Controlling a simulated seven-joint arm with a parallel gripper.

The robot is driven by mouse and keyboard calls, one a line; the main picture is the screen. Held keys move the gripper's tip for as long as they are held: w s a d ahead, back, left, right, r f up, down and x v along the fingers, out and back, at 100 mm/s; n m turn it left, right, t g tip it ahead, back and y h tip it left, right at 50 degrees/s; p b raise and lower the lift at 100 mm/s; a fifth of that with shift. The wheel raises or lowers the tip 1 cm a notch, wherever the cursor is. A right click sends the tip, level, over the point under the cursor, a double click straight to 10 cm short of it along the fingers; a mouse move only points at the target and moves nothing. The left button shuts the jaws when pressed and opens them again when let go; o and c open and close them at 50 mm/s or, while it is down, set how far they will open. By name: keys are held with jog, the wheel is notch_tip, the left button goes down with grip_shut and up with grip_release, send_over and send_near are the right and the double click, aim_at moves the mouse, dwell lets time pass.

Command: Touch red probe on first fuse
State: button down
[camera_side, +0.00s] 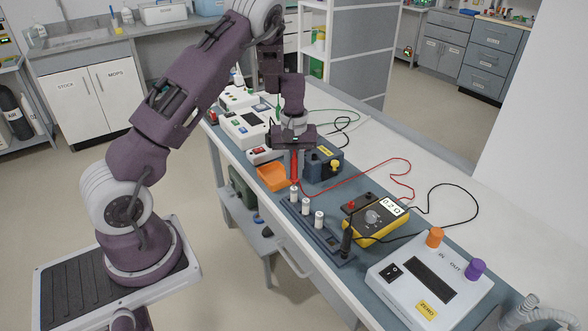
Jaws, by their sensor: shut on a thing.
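My gripper (294,148) is shut on the red probe (295,168), which points down. A row of white fuses with metal caps stands on a dark rail: the far one (294,195), the middle one (306,206) and the near one (319,220). The red probe's lower end is at the top of the far fuse in the picture; I cannot tell whether they touch. The black probe (346,240) stands upright at the near end of the rail. The yellow meter (374,219) is to the right, and its display (392,206) seems to read 0.2 Ω.
A white device (428,280) fills the near right. Red and black leads (408,168) loop over the bench.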

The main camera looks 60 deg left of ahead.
aim_at(294, 158)
jog(key=shift+r, duration=3.45)
